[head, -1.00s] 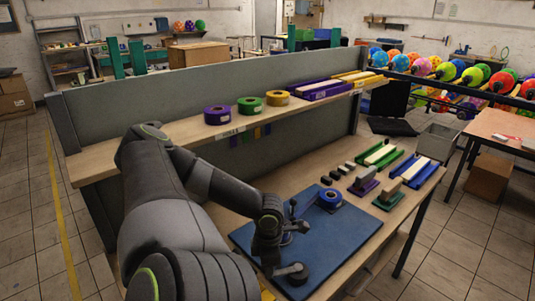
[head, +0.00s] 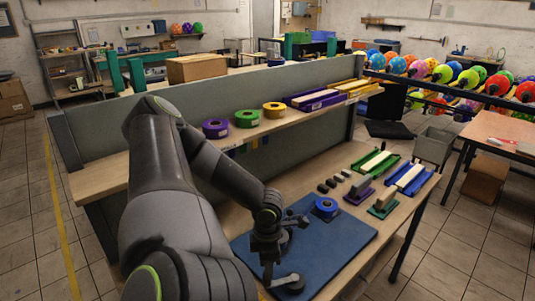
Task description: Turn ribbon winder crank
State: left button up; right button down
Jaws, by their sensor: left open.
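My left arm comes in from the left, and my left gripper (head: 268,272) points down over the blue mat (head: 338,240). Its jaws are open, but the dark fingers are small and hard to make out. A dark metal ribbon winder stands on the mat, largely hidden behind my wrist and gripper. A flat grey arm with a rounded end (head: 290,282), which looks like the crank, lies low beside the fingertips. I cannot tell whether the fingers touch it. A blue ribbon roll (head: 326,207) lies at the mat's back edge. My right gripper is out of view.
Several small dark blocks, a purple-based stamp (head: 359,190), a green-based stamp (head: 384,203) and green (head: 376,163) and blue (head: 408,178) trays stand right of the mat. The mat's right part is clear.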

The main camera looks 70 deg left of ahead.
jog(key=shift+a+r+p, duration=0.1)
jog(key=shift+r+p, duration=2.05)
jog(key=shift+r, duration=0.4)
